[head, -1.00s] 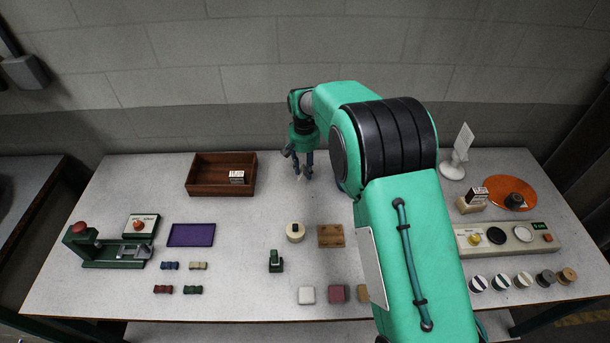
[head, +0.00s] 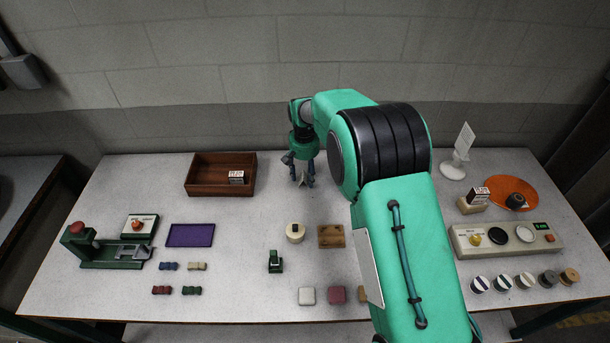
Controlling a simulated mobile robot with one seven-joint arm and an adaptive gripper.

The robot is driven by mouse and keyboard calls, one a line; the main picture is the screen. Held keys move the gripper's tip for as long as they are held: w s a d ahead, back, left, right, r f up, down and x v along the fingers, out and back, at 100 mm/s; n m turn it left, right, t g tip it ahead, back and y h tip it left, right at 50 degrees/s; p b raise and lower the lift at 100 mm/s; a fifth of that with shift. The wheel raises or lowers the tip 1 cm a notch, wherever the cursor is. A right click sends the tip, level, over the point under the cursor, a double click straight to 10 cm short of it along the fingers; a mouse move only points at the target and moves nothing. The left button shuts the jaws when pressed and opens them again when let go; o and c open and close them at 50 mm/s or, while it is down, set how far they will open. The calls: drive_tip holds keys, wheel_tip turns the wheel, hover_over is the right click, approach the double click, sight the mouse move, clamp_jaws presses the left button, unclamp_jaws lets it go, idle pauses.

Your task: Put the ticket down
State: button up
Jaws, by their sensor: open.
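My gripper (head: 302,183) is open and points down over the back of the table, right of the wooden tray. Its fingers are small in the view, and I cannot make out a ticket between them. A small black-and-white card (head: 237,177), which may be the ticket, is in the right part of the brown wooden tray (head: 206,193). A similar card (head: 480,195) stands in a beige block (head: 471,207) at the right. My gripper is apart from both cards.
A purple mat (head: 190,236) and a green press (head: 108,262) are at the left. A round cream piece (head: 295,234) and a wooden block (head: 331,238) are in front of my gripper. An orange disc (head: 524,189) and a control panel (head: 507,240) are at the right.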

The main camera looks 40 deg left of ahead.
sight(304, 176)
drive_tip(key=shift+r, duration=0.15)
wheel_tip(304, 176, up, 12)
drive_tip(key=p, duration=0.2)
idle(0.5)
idle(0.9)
